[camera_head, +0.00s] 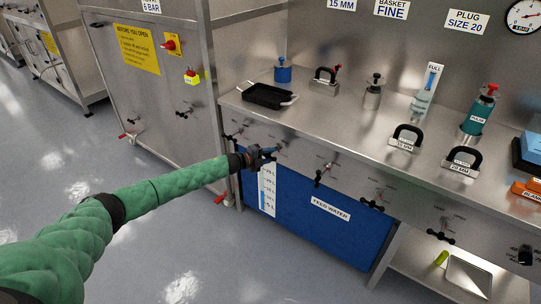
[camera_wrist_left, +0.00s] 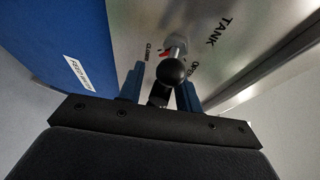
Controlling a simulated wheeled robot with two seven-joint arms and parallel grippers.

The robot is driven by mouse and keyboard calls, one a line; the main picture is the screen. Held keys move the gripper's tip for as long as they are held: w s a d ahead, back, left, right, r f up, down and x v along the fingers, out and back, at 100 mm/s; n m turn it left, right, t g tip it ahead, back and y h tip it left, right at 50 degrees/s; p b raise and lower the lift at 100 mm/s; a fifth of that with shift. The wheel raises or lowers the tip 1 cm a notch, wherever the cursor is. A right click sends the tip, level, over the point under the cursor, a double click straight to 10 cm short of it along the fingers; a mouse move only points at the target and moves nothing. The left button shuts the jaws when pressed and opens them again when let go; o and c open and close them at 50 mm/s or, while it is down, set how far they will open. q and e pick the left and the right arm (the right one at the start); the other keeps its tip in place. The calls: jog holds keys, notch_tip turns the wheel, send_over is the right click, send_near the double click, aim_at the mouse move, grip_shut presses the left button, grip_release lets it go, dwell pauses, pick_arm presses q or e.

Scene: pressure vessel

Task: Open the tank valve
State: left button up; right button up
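The tank valve is close up in the left wrist view, under the word TANK on the steel panel. Its black ball-ended handle (camera_wrist_left: 173,71) points toward the camera, with a red mark at its base near the CLOSED label. The OPEN label is on the other side. My left gripper (camera_wrist_left: 160,92) has its blue fingers apart, one on each side of the handle, with gaps visible. In the head view my left gripper (camera_head: 271,153) is at the bench's front panel (camera_head: 300,159) and mostly hides the valve. My right gripper is not in view.
The blue feed water tank (camera_head: 320,225) is below the panel. Other black-handled valves (camera_head: 324,175) line the panel to the right. A black tray (camera_head: 268,95) and several tools stand on the bench above. The floor at left is open.

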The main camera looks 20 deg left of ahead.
pick_arm(q)
jog(key=shift+d, duration=0.1)
grip_shut()
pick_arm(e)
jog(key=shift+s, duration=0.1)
